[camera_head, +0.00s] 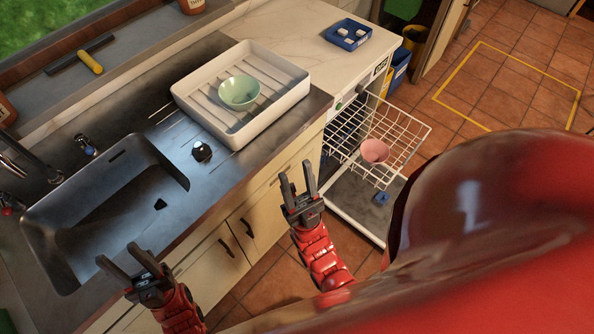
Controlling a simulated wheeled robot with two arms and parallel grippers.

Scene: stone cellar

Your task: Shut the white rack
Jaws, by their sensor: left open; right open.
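The white rack (415,128) is a wire basket that stands pulled out of the dishwasher under the counter at the right. A pink bowl (374,151) sits in it. The dishwasher door (349,205) is folded down below the rack, with a small blue item (381,198) low down near it. My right gripper (297,181) is open and empty, left of the rack and apart from it in the picture. My red body hides part of the area right of the door.
A white tray (291,99) with a green bowl (239,92) stands on the counter beside the sink (107,205). A blue tray (348,34) with white cubes lies farther back. Cabinet doors (236,240) line the front. Tiled floor (509,95) with a yellow outline is clear at right.

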